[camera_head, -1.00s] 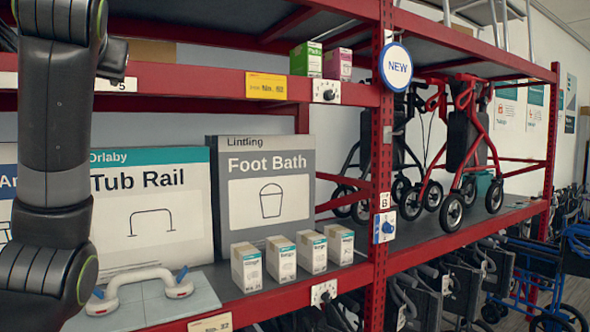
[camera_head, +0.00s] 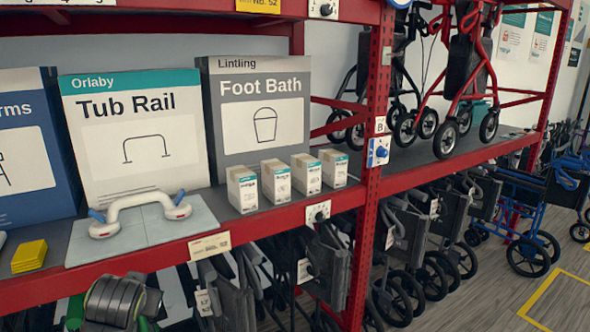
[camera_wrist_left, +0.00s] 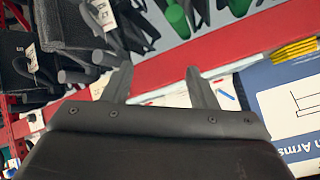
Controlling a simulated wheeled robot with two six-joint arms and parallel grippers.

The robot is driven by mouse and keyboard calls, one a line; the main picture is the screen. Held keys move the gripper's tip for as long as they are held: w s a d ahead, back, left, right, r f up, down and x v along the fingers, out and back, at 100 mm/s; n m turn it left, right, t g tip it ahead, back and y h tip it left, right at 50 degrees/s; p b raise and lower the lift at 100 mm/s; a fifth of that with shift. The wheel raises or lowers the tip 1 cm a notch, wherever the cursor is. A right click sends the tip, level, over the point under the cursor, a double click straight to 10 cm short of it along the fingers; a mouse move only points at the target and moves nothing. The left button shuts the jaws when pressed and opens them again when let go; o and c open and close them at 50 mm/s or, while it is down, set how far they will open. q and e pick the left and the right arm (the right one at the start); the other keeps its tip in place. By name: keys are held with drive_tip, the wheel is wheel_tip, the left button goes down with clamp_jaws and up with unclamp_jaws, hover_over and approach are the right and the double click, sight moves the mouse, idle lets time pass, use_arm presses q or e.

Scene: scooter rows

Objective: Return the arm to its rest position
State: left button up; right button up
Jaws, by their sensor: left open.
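My left gripper (camera_wrist_left: 158,76) shows in the left wrist view with its two dark fingers apart and nothing between them. A red shelf edge (camera_wrist_left: 235,50) lies beyond the fingertips. In the head view only a dark grey part of my left arm (camera_head: 115,300) with green rings shows, low at the left in front of the shelf. The left gripper itself is not visible there. My right arm and gripper are in neither view.
The shelf holds a Tub Rail box (camera_head: 140,140), a Foot Bath box (camera_head: 262,115), a white grab rail (camera_head: 140,210), small cartons (camera_head: 275,181) and yellow pads (camera_head: 29,256). Folded wheelchairs (camera_head: 400,240) stand below. A red rollator (camera_head: 465,75) is at right. Floor at lower right is clear.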

use_arm(q)
drive_tip(key=s+f+g+h, duration=0.2)
drive_tip(key=s+f+g, duration=0.1)
drive_tip(key=s+f, duration=1.35)
drive_tip(key=s+d+f+n+g, duration=0.1)
drive_tip(key=s+f, duration=0.2)
drive_tip(key=s, duration=0.6)
drive_tip(key=s+d+f+g, duration=0.1)
drive_tip(key=s+f+g, duration=0.1)
drive_tip(key=s, duration=0.7)
wheel_tip(320, 180, down, 24)
drive_tip(key=a+h, duration=0.1)
drive_tip(key=a, duration=0.1)
drive_tip(key=s+d+f+g, duration=0.2)
drive_tip(key=s+f, duration=1.3)
drive_tip(key=f, duration=0.1)
drive_tip(key=shift+f, duration=0.15)
drive_tip(key=shift+s, duration=0.15)
